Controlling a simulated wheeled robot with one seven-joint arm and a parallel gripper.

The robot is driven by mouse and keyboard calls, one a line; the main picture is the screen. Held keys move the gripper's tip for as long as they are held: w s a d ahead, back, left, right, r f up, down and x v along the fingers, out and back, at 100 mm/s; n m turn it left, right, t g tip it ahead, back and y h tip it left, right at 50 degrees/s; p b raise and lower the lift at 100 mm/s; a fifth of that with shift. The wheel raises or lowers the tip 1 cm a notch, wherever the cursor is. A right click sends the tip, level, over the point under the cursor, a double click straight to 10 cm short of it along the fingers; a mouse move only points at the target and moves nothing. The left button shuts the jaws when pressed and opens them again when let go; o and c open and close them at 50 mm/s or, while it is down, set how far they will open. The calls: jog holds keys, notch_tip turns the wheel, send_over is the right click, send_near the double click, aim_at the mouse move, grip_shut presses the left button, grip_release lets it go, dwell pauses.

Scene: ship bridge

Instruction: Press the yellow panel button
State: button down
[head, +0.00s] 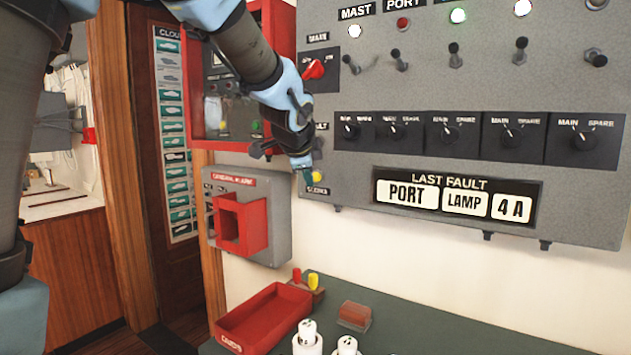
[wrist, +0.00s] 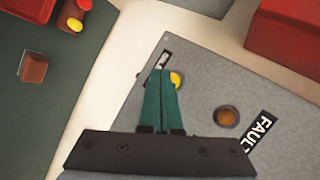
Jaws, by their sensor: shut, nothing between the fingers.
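The yellow button (head: 317,177) is on the lower left corner of the grey wall panel (head: 345,205), above a small label. In the head view my gripper (head: 306,178) is just left of it and partly in front of it. In the wrist view the yellow button (wrist: 177,79) shows at the right edge of the fingertips, partly hidden by them. My gripper (wrist: 161,72) is shut and empty, with its tips close to the panel. I cannot tell whether they touch the button.
An amber round lamp (wrist: 227,116) sits near the FAULT label. Switches and knobs fill the panel above. A red-fronted alarm box (head: 270,232) is at the left. Below, a desk (head: 420,325) carries a red tray (head: 265,318) and white cylinders (head: 307,341).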

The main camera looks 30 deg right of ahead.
jog(key=shift+s+a, duration=0.1)
jog(key=a, duration=0.1)
jog(key=s+a+b, duration=0.1)
jog(key=a, duration=0.1)
jog(key=s+a+b, duration=0.1)
jog(key=shift+s+a, duration=0.15)
dwell(0.4)
dwell(0.7)
jog(key=w+a+f+n+g+y, duration=0.1)
jog(key=w+a+f+n+y, duration=0.15)
jog(key=a+f+n, duration=0.65)
jog(key=s+a+f+n+g+y, duration=0.1)
jog(key=s+a+f+n, duration=0.3)
jog(key=a, duration=0.4)
jog(key=s+a+f+n+g+y, duration=0.1)
jog(key=s+a+f+n, duration=0.3)
jog(key=a, duration=0.5)
jog(key=s+a+f+n+g+y, duration=0.1)
jog(key=s+a+f+n+g, duration=0.2)
jog(key=a, duration=0.6)
notch_tip(320, 180, down, 4)
jog(key=shift+s+r+n, duration=0.15)
jog(key=shift+s+n, duration=0.25)
jog(key=shift+n, duration=0.7)
jog(key=shift+w, duration=0.1)
